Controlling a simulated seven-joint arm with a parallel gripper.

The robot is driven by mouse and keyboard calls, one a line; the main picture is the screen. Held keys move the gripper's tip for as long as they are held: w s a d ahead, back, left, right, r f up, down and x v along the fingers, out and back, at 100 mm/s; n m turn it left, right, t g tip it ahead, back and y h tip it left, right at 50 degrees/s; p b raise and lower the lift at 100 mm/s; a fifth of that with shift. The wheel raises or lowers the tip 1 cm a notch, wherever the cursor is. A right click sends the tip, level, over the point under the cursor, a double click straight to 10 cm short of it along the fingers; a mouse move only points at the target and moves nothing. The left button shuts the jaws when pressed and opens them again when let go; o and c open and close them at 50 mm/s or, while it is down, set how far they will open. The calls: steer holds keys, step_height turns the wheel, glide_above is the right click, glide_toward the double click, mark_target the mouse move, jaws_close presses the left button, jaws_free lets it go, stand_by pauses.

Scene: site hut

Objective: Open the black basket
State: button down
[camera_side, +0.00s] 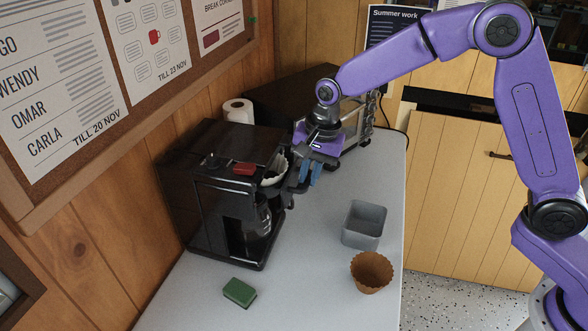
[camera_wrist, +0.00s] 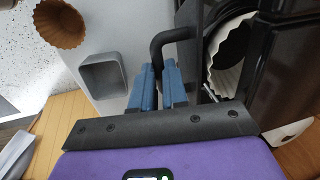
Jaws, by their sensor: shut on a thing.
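The black basket (camera_wrist: 188,58) is at the coffee maker (camera_side: 222,190), on the side facing my gripper. It stands at least partly out of the body, and a white fluted paper filter (camera_side: 275,170) shows inside it. The filter also shows in the wrist view (camera_wrist: 226,72). The basket's curved black handle (camera_wrist: 166,40) reaches between my blue fingertips. My gripper (camera_side: 309,176) is shut on this handle; its fingers also show in the wrist view (camera_wrist: 158,75). In the side view my gripper partly hides the handle.
A grey square container (camera_side: 364,226) and a brown fluted paper cup (camera_side: 371,272) stand at the counter's right. A green sponge (camera_side: 239,292) lies in front of the coffee maker. A paper roll (camera_side: 238,110) and a metal rack (camera_side: 366,118) stand behind. The middle counter (camera_side: 310,240) is clear.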

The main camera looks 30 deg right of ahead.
steer(key=s+d, duration=0.5)
steer(key=shift+s+d, duration=0.25)
steer(key=shift+d, duration=0.15)
steer(key=shift+r, duration=0.1)
steer(key=c, duration=1.4)
jaws_free()
steer(key=r, duration=0.5)
steer(key=s+d+r, duration=0.1)
steer(key=r, duration=0.5)
steer(key=s+d+r, duration=0.1)
steer(key=r, duration=0.5)
steer(key=shift+s, duration=0.1)
